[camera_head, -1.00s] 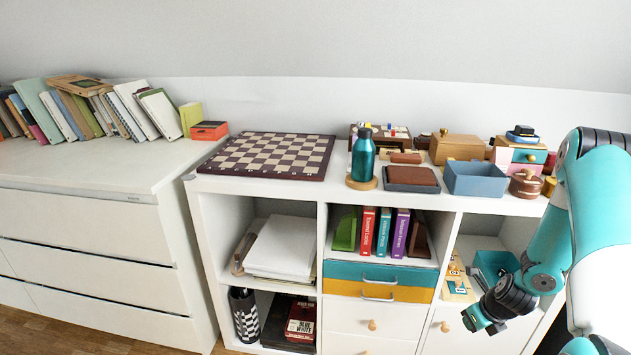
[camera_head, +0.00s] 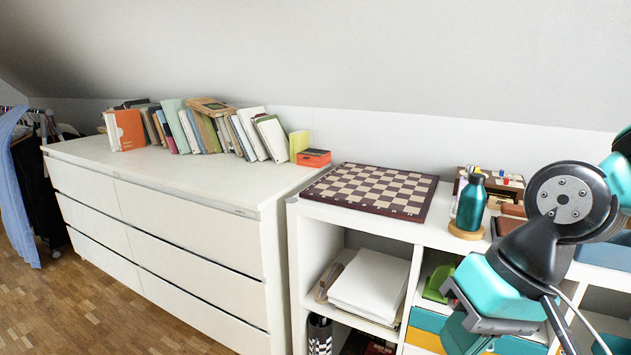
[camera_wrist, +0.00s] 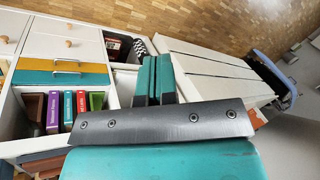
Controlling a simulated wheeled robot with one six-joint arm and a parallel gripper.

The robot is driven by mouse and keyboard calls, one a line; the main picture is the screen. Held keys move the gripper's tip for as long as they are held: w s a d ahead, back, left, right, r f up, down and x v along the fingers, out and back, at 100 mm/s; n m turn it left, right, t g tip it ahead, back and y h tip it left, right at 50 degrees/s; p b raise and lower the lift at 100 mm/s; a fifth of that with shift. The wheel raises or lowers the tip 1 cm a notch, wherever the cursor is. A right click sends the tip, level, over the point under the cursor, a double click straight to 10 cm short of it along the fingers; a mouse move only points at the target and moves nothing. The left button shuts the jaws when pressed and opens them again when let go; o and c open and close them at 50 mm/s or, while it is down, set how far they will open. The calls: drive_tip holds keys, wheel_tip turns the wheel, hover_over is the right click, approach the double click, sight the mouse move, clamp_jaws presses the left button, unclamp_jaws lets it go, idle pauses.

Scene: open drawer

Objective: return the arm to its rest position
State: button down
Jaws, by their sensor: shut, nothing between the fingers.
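My arm is folded in front of the right part of the shelf unit in the head view. My gripper (camera_head: 468,336) points down and left there, in front of the teal and yellow drawers and apart from them as far as I can tell. In the wrist view its two teal fingers (camera_wrist: 153,79) lie side by side, shut with nothing between them. The teal drawer (camera_wrist: 66,79) and yellow drawer (camera_wrist: 66,65) show behind at the left of the wrist view, with books above them in the shelf unit.
A white dresser (camera_head: 165,215) stands at the left with several books on it. The white shelf unit (camera_head: 305,258) carries a chessboard (camera_head: 372,189) and a teal bottle (camera_head: 471,203). Clothes (camera_head: 18,180) hang at the far left. Wooden floor (camera_head: 80,310) lies clear before the dresser.

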drive_tip(key=s+a+r+n, duration=0.2)
drive_tip(key=s+n, duration=0.3)
drive_tip(key=s, duration=0.1)
wheel_tip(320, 180, up, 22)
drive_tip(key=p, duration=2.2)
drive_tip(key=shift+d+g, duration=0.25)
drive_tip(key=shift+g, duration=0.05)
